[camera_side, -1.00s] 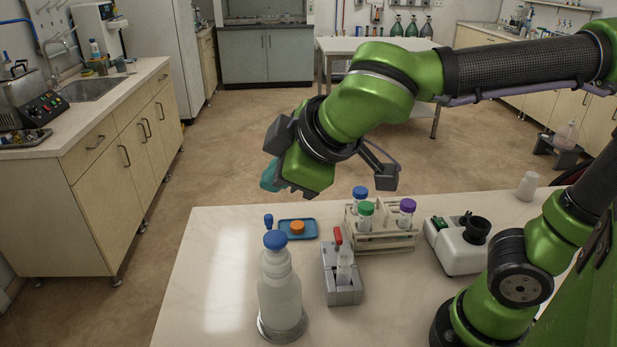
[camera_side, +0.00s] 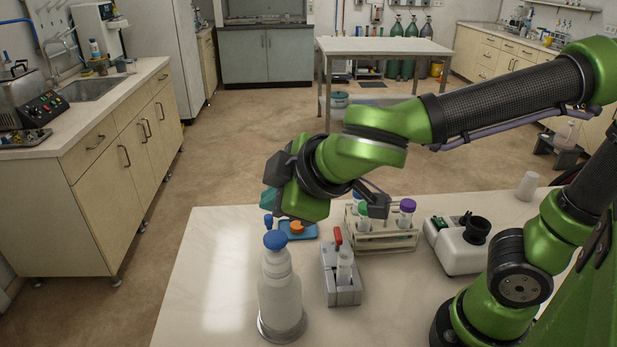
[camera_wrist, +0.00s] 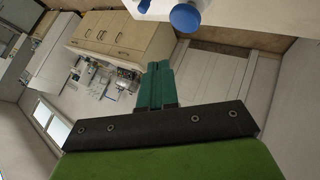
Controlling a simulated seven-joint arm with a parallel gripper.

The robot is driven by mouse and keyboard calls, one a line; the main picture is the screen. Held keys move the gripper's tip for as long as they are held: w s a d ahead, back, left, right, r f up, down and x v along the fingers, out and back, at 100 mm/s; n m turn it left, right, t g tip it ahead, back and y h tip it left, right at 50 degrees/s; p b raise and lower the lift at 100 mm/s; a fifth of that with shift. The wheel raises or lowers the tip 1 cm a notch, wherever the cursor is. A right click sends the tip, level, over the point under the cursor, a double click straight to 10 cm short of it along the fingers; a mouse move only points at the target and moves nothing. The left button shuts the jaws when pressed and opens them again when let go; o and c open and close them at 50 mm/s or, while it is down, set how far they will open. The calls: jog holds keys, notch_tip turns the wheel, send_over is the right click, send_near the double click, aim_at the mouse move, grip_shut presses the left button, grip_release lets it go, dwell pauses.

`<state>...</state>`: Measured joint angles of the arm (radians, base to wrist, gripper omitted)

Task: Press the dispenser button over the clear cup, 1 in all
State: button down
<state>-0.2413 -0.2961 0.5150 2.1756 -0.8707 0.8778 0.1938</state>
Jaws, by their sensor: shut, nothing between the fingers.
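A clear bottle (camera_side: 280,305) with a blue cap (camera_side: 275,240) stands upright at the front of the table. A smaller blue piece (camera_side: 268,221) shows just behind and above the cap. Which of these is the dispenser button I cannot tell. My gripper (camera_side: 268,201), with teal fingers, is above and behind them, shut and empty, with no clear contact. In the wrist view the fingers (camera_wrist: 156,84) point toward a round blue cap (camera_wrist: 185,17) near the top edge. A clear vessel (camera_side: 344,266) stands in a grey block; I cannot tell whether it is the clear cup.
The grey block (camera_side: 343,295) carries a red-topped piece. A tube rack (camera_side: 385,240) stands behind it, partly covered by my wrist. A blue tray (camera_side: 308,233) holds an orange item. A white device (camera_side: 452,250) stands to the right. The table's front left is bare.

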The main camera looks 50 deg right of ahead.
aim_at(270, 234)
jog(key=shift+f, duration=1.75)
jog(key=shift+f, duration=0.1)
dwell(0.6)
jog(key=shift+f, duration=0.3)
jog(key=shift+f, duration=0.8)
dwell(0.8)
jog(key=shift+r, duration=1.25)
jog(key=shift+r, duration=2.5)
